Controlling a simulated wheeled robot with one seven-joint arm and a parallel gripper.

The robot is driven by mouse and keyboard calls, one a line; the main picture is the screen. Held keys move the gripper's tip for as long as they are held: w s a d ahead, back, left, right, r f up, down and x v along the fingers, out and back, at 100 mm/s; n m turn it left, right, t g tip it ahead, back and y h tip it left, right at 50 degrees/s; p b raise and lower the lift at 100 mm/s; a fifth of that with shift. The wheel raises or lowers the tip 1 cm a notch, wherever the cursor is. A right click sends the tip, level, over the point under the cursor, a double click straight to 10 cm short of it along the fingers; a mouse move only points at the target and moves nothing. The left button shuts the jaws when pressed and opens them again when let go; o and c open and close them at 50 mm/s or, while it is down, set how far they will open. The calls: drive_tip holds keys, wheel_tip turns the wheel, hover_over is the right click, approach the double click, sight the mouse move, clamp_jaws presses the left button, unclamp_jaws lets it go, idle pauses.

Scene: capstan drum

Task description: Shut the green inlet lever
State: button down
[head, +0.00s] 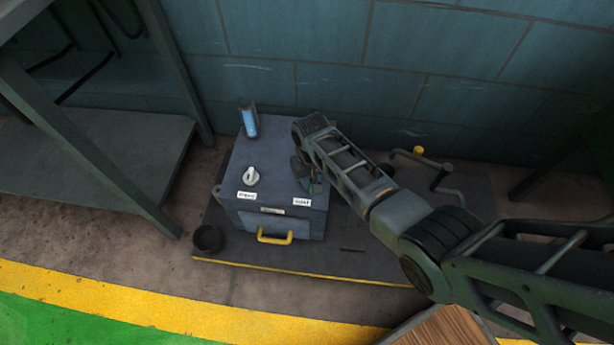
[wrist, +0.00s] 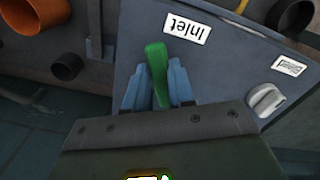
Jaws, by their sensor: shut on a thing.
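The green inlet lever (wrist: 156,62) stands out between the two blue-grey fingers of my gripper (wrist: 158,86) in the wrist view. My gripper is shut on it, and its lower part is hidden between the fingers. The white "Inlet" label (wrist: 187,28) lies just beyond the lever's tip, on the box top. In the head view my gripper (head: 306,178) is at the right side of the grey box (head: 272,150), behind the inlet label (head: 302,202). Only a small bit of green shows there, so the lever's angle is hard to tell.
A white knob (head: 252,177) stands left on the box top, with a blue-lit cylinder (head: 249,121) behind it. A yellow handle (head: 275,238) is on the front. A black cup (head: 208,240) sits left of the box, and a crank (head: 436,172) is to the right.

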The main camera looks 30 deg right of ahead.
drive_tip(key=n, duration=0.1)
drive_tip(key=d+n+p, duration=0.1)
drive_tip(key=shift+r+n, duration=0.1)
drive_tip(key=shift+n, duration=0.3)
drive_tip(key=n, duration=0.1)
drive_tip(key=d+n, duration=0.1)
drive_tip(key=n, duration=0.1)
drive_tip(key=shift+w+d+n, duration=0.15)
drive_tip(key=shift+w+n, duration=0.05)
drive_tip(key=shift+n, duration=0.1)
drive_tip(key=n, duration=0.1)
drive_tip(key=d+n, duration=0.1)
drive_tip(key=n, duration=0.1)
drive_tip(key=shift+w, duration=0.3)
drive_tip(key=shift+w+d+n, duration=0.15)
drive_tip(key=shift+w+n, duration=0.05)
drive_tip(key=shift+n, duration=0.6)
drive_tip(key=shift+w+d+n, duration=0.15)
drive_tip(key=shift+w+n, duration=0.05)
drive_tip(key=shift+n, duration=0.6)
drive_tip(key=c, duration=1)
unclamp_jaws()
drive_tip(key=shift+o, duration=0.2)
wheel_tip(320, 180, up, 8)
drive_tip(key=p, duration=0.3)
drive_tip(key=shift+f+p, duration=0.2)
drive_tip(key=shift+p, duration=0.2)
